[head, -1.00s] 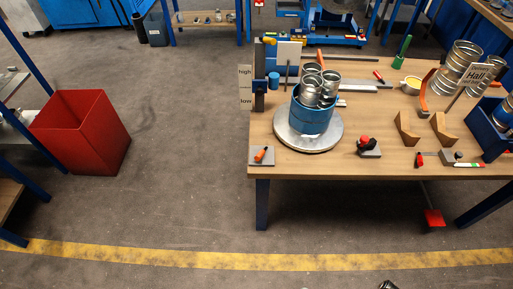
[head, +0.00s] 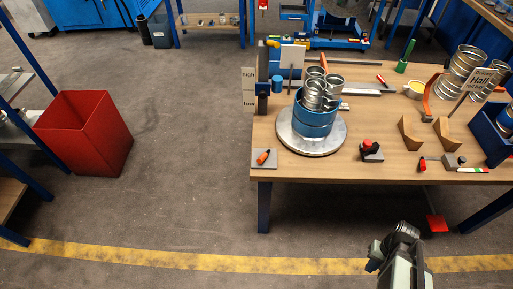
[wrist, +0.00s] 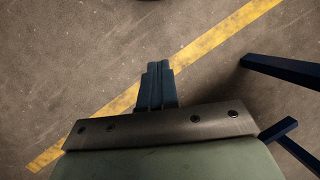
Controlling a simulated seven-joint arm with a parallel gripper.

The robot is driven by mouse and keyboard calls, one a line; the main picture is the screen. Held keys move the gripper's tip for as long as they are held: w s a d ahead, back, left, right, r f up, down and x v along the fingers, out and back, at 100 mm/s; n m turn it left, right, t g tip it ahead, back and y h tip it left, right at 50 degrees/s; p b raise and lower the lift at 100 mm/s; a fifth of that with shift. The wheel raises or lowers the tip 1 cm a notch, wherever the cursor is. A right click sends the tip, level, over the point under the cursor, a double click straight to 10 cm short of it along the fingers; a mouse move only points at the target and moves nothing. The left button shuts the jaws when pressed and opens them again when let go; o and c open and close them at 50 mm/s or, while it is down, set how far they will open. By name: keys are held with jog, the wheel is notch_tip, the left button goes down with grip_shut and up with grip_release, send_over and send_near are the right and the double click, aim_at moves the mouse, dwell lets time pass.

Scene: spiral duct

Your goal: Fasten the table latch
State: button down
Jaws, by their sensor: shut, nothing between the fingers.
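A small grey plate with an orange handle (head: 263,157) sits at the table's front left corner; it looks like the latch, but I cannot tell for sure or tell its state. It is near a round metal turntable (head: 288,140) that bears a blue drum (head: 314,123) holding several metal duct pieces. My gripper (wrist: 157,73) shows in the wrist view with its dark fingers together and empty, above the floor. In the head view my arm is at the bottom right, in front of the table and apart from it.
The wooden table (head: 340,171) also bears a red knob on a base (head: 370,149), wooden wedges (head: 410,133) and a blue bin (head: 490,133). A red pedal (head: 436,222) is below. A red box (head: 84,135) stands left. The floor between is clear.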

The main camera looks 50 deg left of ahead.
jog(key=w+a+r+n+t, duration=0.1)
jog(key=w+a+r+n, duration=0.35)
jog(key=a+r, duration=0.7)
jog(key=w+a+r+n+t, duration=0.1)
jog(key=w+a+r+n, duration=0.3)
jog(key=a+r, duration=0.75)
jog(key=s+a+r+n, duration=0.2)
jog(key=s+a, duration=0.3)
jog(key=a, duration=0.7)
jog(key=s+a+r+n+t+h, duration=0.1)
jog(key=s+a+r+n, duration=0.2)
jog(key=a, duration=0.8)
jog(key=s+a+r+n+t+h, duration=0.1)
jog(key=s+a+r, duration=0.5)
jog(key=a, duration=0.6)
jog(key=shift+s+a+r+n, duration=0.25)
jog(key=shift+s+a+n, duration=0.05)
jog(key=shift+s+n, duration=0.35)
send_near(262, 158)
jog(key=a+f, duration=0.5)
jog(key=f, duration=0.1)
jog(key=shift+w+d+f, duration=0.1)
jog(key=shift+d+f, duration=0.05)
jog(key=shift+d, duration=1)
jog(key=shift+w+d+f, duration=0.1)
jog(key=shift+d+f, duration=0.3)
jog(key=shift+d, duration=0.25)
